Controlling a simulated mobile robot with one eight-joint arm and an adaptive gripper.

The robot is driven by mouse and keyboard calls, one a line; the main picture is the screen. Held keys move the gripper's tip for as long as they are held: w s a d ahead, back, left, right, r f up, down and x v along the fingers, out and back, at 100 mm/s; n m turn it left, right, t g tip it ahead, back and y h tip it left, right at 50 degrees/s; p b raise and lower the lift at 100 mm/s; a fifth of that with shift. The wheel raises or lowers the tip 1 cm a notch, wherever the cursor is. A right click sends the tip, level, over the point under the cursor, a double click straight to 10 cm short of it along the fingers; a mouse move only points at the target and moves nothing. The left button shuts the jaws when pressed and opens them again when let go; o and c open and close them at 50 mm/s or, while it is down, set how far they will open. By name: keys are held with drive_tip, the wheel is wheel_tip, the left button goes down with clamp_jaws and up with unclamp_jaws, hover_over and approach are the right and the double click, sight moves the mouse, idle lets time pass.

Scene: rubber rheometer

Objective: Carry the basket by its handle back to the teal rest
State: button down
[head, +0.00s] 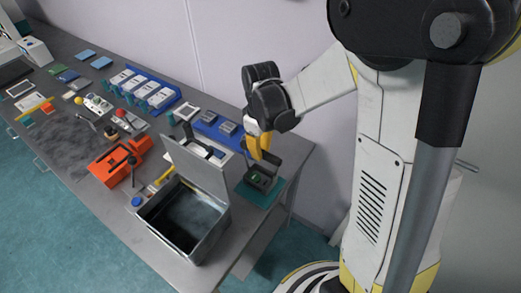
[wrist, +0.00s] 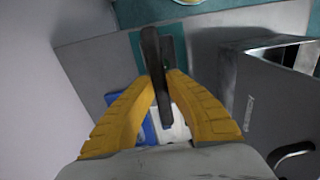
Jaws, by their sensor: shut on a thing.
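The small dark basket (head: 260,180), with something green inside, is over the teal rest (head: 254,195) at the table's right end. I cannot tell whether its base touches the rest. My gripper (head: 262,146) is above the basket, its yellow fingers pointing down at the handle. In the wrist view, my gripper (wrist: 165,88) is shut on the dark handle (wrist: 151,52), with a finger on each side. Part of the teal rest (wrist: 138,60) shows beside the handle there. Most of the basket is hidden in the wrist view.
An open grey metal box (head: 187,222) with its lid raised stands close to the left of the rest. It also shows at right in the wrist view (wrist: 262,98). An orange tool (head: 120,162) and blue trays (head: 160,82) lie further left. The wall is behind.

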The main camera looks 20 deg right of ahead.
drive_tip(key=shift+f+b, duration=0.65)
drive_tip(key=shift+f, duration=0.05)
idle(0.5)
drive_tip(key=c, duration=1.4)
unclamp_jaws()
wheel_tip(320, 180, up, 12)
drive_tip(key=shift+r, duration=0.1)
drive_tip(key=s+f+m+t+b, duration=0.2)
drive_tip(key=s+b, duration=0.1)
drive_tip(key=s, duration=0.1)
drive_tip(key=s+f+m+t+b, duration=0.2)
drive_tip(key=s+b, duration=0.2)
drive_tip(key=s+f+m+t+b, duration=0.3)
drive_tip(key=s, duration=0.1)
drive_tip(key=shift+s, duration=0.4)
